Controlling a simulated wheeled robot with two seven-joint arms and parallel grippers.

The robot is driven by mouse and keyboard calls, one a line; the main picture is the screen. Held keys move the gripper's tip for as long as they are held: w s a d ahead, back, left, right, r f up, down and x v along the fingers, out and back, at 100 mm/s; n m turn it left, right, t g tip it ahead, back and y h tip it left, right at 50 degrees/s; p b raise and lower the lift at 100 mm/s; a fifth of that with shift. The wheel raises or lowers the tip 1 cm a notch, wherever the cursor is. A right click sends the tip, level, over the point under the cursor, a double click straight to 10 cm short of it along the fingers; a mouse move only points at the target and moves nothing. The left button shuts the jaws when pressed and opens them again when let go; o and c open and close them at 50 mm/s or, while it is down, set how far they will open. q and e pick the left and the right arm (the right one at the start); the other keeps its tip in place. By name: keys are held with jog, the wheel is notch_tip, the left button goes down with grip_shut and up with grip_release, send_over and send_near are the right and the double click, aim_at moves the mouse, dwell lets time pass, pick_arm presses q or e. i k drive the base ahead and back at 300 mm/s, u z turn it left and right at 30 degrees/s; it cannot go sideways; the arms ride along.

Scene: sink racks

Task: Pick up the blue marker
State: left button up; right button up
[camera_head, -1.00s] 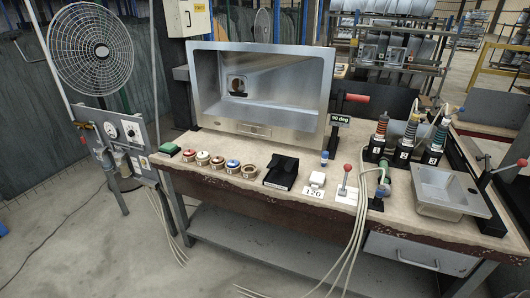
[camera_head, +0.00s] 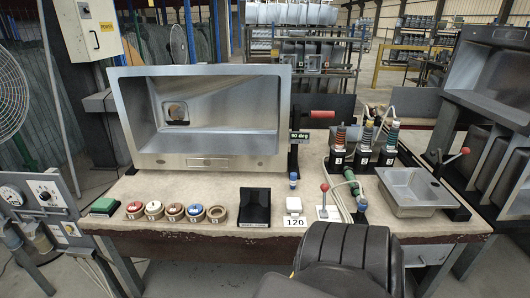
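A small upright blue and white cylinder (camera_head: 293,180) stands on the workbench (camera_head: 230,185), in front of the right end of the big metal basin. It may be the blue marker, but it is too small to tell. A blue-topped round piece (camera_head: 193,209) sits in a row of round pieces on the left of the bench. Neither of my grippers shows. A dark ridged part, which looks like one of my arm links, fills the bottom middle, hides the bench's front edge there and is well apart from the cylinder.
A black open holder (camera_head: 255,207) and a white block (camera_head: 294,205) by a "120" card (camera_head: 295,222) stand near the front. A red-knobbed lever (camera_head: 324,200), coloured insulator-like posts (camera_head: 365,145) and a small sink (camera_head: 410,187) crowd the right. The big basin (camera_head: 200,115) stands behind.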

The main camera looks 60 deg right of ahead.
aim_at(293, 177)
jog(key=z, duration=0.15)
jog(key=i, duration=0.75)
jog(key=z, duration=1.15)
jog(key=i, duration=0.6)
jog(key=z, duration=0.7)
